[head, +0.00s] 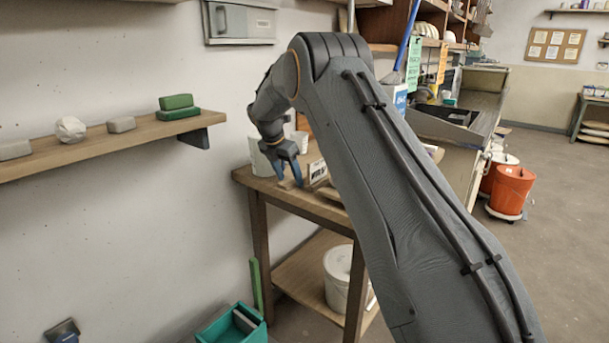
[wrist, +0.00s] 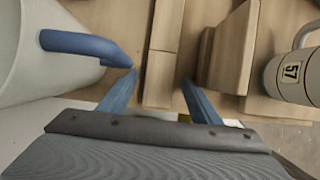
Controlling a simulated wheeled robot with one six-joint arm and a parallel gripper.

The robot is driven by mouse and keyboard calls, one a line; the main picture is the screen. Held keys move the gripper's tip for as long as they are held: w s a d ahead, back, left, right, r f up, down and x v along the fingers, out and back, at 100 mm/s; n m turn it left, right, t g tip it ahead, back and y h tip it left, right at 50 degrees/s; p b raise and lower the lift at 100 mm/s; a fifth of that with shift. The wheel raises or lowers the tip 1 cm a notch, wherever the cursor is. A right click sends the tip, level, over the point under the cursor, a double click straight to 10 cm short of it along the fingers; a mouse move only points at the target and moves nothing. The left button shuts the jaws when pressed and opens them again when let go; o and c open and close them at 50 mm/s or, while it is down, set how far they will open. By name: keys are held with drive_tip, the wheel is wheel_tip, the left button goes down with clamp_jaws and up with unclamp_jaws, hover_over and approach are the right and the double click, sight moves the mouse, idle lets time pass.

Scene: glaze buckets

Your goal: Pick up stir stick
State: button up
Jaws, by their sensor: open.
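My gripper (head: 289,182) reaches down over the small wooden table (head: 318,209) in the head view, its blue fingers apart. In the wrist view my gripper (wrist: 159,78) is open, with one finger on each side of a pale, narrow wooden strip (wrist: 161,68), which looks like the stir stick. The strip runs away from the gripper between the fingertips, with a gap to each finger. I cannot tell its height against the fingers. In the head view the stick cannot be made out clearly near the fingers.
A pale vessel with a blue handle (wrist: 80,45) stands close left of the fingers in the wrist view. A wooden block (wrist: 232,52) is close on the right, and a white container labelled 57 (wrist: 295,75) stands beyond it. A lidded bucket (head: 338,268) sits on the lower shelf.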

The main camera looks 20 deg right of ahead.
drive_tip(key=c, duration=1.4)
drive_tip(key=shift+r, duration=0.15)
